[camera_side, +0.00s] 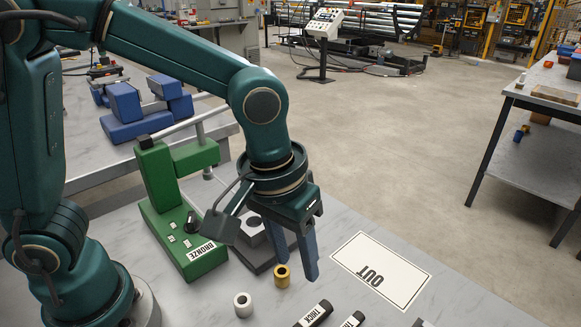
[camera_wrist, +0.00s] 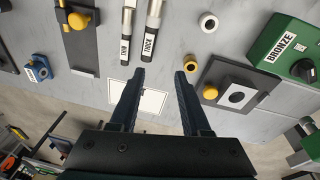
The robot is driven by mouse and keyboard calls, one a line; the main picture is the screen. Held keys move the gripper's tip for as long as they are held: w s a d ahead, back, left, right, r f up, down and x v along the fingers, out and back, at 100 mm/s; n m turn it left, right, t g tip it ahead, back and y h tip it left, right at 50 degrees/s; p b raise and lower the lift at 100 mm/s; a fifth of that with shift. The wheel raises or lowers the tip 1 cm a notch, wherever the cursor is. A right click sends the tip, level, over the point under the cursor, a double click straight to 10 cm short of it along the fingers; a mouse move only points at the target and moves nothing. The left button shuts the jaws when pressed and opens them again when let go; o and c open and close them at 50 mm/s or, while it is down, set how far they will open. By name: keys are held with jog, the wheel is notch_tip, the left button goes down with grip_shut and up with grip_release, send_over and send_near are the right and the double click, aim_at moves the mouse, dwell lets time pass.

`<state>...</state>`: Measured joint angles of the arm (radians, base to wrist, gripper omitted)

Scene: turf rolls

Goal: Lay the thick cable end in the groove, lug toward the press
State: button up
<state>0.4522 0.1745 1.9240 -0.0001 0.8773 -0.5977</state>
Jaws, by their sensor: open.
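The thick cable end (camera_wrist: 150,44) lies on the table with a white THICK label and a pale bare upper part, beyond my fingertips in the wrist view. The thin cable end (camera_wrist: 124,48), labelled THIN, lies parallel on its left. The green press (camera_side: 160,210), with a BRONZE plate, stands left of my gripper in the side view; it also shows at the right of the wrist view (camera_wrist: 276,50). My gripper (camera_side: 298,268) is open and empty above the table; its fingers are spread in the wrist view (camera_wrist: 160,74). I cannot make out the groove clearly.
A white OUT card (camera_side: 380,272) lies right of my gripper. A dark plate with a yellow knob (camera_wrist: 78,20) is at left.

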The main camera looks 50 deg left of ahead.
jog(key=shift+m+g+y, duration=0.4)
jog(key=shift+m+g, duration=0.4)
jog(key=s+d+f, duration=0.1)
jog(key=d+f, duration=0.1)
jog(key=f, duration=0.1)
jog(key=s+d+f, duration=0.1)
jog(key=f, duration=0.1)
jog(key=shift+s+d+f, duration=0.15)
jog(key=shift+s+f, duration=0.1)
jog(key=shift+s, duration=0.1)
jog(key=shift+f, duration=2.4)
grip_shut()
